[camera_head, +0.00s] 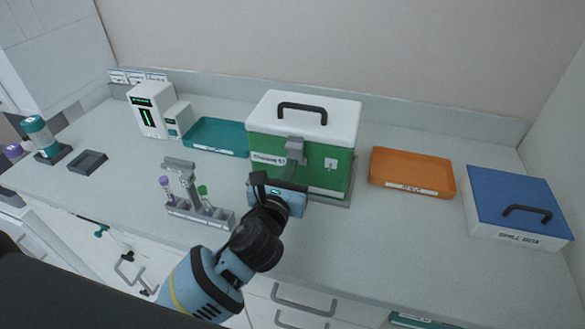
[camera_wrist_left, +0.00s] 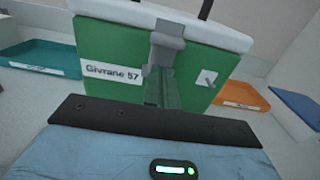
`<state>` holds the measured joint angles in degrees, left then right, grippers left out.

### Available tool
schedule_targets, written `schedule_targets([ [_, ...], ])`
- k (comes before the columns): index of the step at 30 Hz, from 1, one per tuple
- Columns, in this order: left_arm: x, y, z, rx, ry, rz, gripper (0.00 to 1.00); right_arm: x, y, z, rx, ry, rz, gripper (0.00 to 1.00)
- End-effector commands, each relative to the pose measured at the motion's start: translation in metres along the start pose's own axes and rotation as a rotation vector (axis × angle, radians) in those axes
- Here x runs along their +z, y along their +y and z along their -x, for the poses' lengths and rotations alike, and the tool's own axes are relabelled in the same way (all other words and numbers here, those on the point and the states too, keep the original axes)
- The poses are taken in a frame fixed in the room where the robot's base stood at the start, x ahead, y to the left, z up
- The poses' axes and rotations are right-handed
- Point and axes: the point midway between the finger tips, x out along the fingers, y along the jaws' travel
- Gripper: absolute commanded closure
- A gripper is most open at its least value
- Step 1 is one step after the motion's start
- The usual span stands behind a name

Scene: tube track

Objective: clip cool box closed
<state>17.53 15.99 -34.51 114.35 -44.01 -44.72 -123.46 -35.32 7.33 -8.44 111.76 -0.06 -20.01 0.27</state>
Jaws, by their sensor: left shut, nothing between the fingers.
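The cool box (camera_head: 268,151) is green with a white lid (camera_head: 335,113) and a black carry handle (camera_head: 302,107); it stands on the counter and the lid lies on top of it. A grey clip (camera_head: 295,144) sits at the front middle of the lid rim. In the left wrist view the clip (camera_wrist_left: 167,40) hangs from the lid over the green front; whether it is latched I cannot tell. My left gripper (camera_head: 294,160) is shut and empty in front of the box at the clip; its fingertips overlap the clip's lower part. My right gripper is not in view.
A tube rack (camera_head: 200,212) with several tubes stands left of my left arm. A teal tray (camera_head: 216,137) lies left of the box, an orange tray (camera_head: 412,172) right of it. A blue-lidded spill box (camera_head: 515,208) stands far right. The counter front right of the box is clear.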

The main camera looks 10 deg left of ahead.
Motion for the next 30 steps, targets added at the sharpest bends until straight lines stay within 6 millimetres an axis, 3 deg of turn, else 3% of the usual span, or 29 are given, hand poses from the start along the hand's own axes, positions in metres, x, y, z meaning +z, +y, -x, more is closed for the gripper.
schedule_targets([
  [30, 0.000, 0.000, 0.083, -0.001, 0.000, 0.000, 1.00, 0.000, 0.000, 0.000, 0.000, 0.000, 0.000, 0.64],
])
